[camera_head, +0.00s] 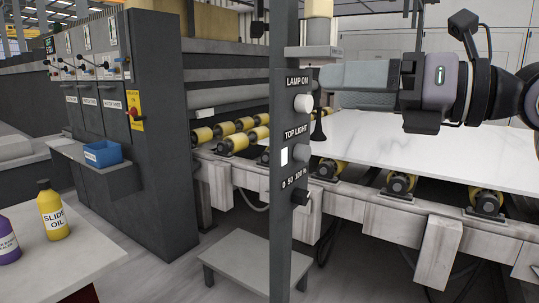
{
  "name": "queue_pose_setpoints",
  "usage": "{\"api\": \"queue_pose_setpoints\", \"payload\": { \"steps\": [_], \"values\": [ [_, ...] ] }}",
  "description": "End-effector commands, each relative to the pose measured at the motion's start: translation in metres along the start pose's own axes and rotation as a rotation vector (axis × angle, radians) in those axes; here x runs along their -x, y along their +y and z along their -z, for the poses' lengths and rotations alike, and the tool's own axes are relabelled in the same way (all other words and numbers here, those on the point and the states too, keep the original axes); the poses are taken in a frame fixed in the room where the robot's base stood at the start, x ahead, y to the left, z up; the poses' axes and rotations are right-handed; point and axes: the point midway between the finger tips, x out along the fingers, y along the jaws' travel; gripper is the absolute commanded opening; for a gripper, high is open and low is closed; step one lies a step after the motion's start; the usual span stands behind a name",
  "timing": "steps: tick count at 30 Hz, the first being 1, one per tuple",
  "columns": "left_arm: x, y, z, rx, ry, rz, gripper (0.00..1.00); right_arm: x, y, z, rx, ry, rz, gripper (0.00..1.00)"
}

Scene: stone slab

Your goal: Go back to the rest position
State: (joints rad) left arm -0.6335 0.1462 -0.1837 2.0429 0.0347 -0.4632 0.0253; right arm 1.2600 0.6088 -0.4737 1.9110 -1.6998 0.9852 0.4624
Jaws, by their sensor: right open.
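My right gripper (338,88) comes in from the upper right, its grey fingers pointing left. It is open, with nothing visible between the fingers. Its fingertips show close to the dark control post (280,210), at the height of the "LAMP ON" label; I cannot tell whether they touch it. The post carries a round white knob (303,103), a white rocker switch (284,156), a grey knob (302,148) and a black rotary knob (301,197). My left gripper is not in view.
A pale stone slab (440,150) lies on a roller conveyor (420,215) behind the post. A low grey stand (250,262) is at the post's foot. At left are a dark cabinet (160,170), a blue bin (103,154) and a table (75,260) with a yellow bottle (53,212) and a purple bottle (8,242).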

Motion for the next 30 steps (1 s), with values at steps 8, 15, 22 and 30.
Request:
{"api": "queue_pose_setpoints", "payload": {
  "steps": [8,15,22,30],
  "values": [
    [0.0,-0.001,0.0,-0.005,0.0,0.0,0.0,-0.021,-0.003,0.07,-0.445,-0.07,-0.334,0.78],
    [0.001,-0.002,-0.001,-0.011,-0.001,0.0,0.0,-0.016,-0.031,0.111,-0.89,-0.243,-0.488,0.78],
    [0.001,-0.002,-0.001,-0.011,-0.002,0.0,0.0,-0.002,-0.086,0.166,-1.345,-0.474,-0.496,0.78],
    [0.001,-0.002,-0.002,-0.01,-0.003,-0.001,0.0,0.028,-0.154,0.278,-1.878,-0.78,-0.313,0.78]
  ]
}}
